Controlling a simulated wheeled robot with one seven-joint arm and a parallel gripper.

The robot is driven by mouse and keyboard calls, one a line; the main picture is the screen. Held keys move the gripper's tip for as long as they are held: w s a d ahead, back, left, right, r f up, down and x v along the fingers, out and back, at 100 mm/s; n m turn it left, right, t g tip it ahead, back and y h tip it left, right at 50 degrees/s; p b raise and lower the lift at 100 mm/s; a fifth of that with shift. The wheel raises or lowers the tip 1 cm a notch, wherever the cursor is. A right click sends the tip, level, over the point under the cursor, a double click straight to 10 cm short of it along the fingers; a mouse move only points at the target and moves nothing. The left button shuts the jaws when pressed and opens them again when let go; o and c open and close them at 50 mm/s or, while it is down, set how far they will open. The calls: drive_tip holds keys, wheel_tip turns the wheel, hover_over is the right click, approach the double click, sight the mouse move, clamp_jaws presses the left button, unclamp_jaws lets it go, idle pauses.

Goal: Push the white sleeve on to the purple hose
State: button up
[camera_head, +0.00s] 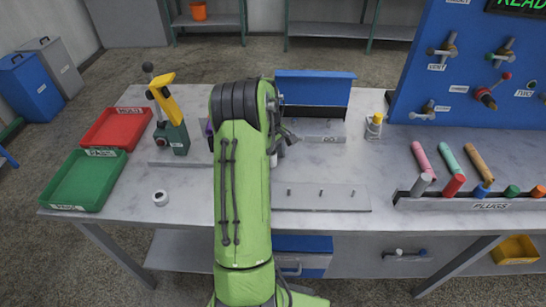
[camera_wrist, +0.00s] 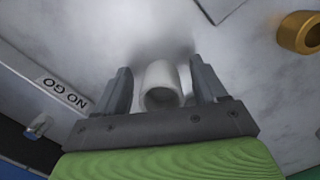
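The white sleeve (camera_wrist: 162,78) shows in the wrist view as a short hollow cylinder with its open end toward the camera. It is between the two fingers of my gripper (camera_wrist: 161,85), with a narrow gap visible on each side, so the fingers look open around it. The rest of the hose is not visible.
A brass ring (camera_wrist: 303,33) lies near the sleeve. A blue-backed NO GO block (camera_head: 315,90), a grey pegged plate (camera_head: 320,197) and a small white ring (camera_head: 161,199) are around my arm. Red (camera_head: 115,128) and green (camera_head: 84,180) trays are left; a peg rack (camera_head: 470,204) is right.

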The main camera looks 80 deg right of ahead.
drive_tip(key=shift+f+b, duration=0.25)
drive_tip(key=shift+b, duration=0.15)
wheel_tip(320, 180, up, 16)
drive_tip(key=w+d+p, duration=0.1)
drive_tip(key=p, duration=0.4)
drive_tip(key=shift+w+p, duration=0.3)
